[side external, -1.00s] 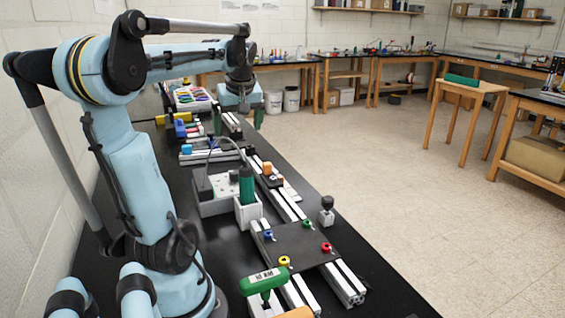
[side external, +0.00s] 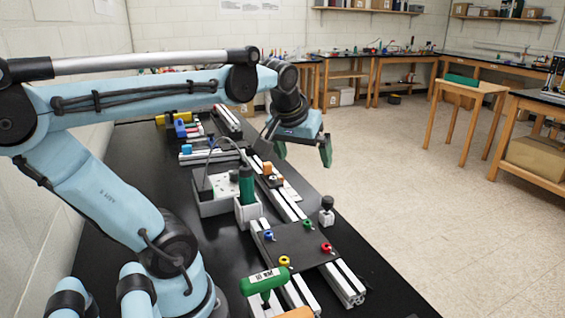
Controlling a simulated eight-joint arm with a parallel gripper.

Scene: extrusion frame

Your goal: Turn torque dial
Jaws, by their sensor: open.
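I cannot tell for sure which part is the torque dial. A dark round knob on a small white block (side external: 327,211) stands at the right edge of the black bench. A green cylindrical tool (side external: 246,186) stands upright in a white holder. A green T-handled tool (side external: 264,282) with a white label is at the near end. My gripper (side external: 304,160) has green fingers spread apart, with nothing visible between them. It hangs above and beyond the knob, over the bench's right edge in the picture, apart from all these parts.
A dark plate (side external: 292,245) with blue, green, red and yellow ringed pieces lies across aluminium rails (side external: 343,283). A grey box (side external: 214,200) with a looped cable sits left of the green cylinder. More rails and colored parts lie farther back.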

